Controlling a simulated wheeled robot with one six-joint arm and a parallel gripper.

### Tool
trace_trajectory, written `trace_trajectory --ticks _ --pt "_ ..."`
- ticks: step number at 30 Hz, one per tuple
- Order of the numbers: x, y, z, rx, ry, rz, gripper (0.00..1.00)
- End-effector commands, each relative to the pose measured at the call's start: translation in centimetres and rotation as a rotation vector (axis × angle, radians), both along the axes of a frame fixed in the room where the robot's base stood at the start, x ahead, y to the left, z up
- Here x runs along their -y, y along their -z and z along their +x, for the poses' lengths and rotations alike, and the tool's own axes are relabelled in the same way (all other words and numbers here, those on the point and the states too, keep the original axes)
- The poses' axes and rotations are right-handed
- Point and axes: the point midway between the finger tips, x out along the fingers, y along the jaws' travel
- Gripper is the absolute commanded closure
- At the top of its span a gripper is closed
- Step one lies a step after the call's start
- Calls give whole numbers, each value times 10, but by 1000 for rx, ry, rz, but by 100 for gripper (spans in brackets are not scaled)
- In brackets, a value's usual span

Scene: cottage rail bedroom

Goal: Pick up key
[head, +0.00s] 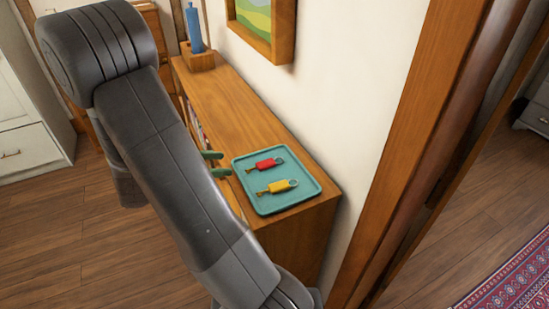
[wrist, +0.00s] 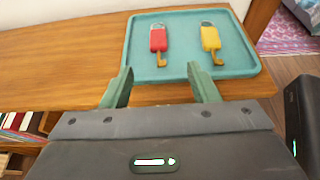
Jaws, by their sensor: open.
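Two keys lie apart on a teal tray (head: 262,208) on top of a low wooden bookcase. The red key (head: 266,164) is the farther one in the head view, and the yellow key (head: 280,187) is the nearer. In the wrist view the red key (wrist: 158,39) is on the left and the yellow key (wrist: 210,40) on the right, both with brass ends toward me. My gripper (wrist: 161,80) is open and empty, its green fingertips at the tray's near edge, short of both keys. In the head view its fingers (head: 216,163) show left of the tray; my arm hides the rest.
The wooden bookcase (head: 225,95) has a bare top beyond the tray, with a blue bottle (head: 194,28) in a wooden holder at its far end. A wall with a framed picture (head: 265,25) runs behind it. A door frame (head: 405,130) stands at the right.

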Motion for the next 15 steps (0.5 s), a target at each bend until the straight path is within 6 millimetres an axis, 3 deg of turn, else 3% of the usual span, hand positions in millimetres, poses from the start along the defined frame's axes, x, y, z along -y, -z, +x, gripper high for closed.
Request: trace_trajectory --ticks 7,15 --pt "42 17 15 -4 8 1 45" --pt "63 28 25 -2 4 3 45"
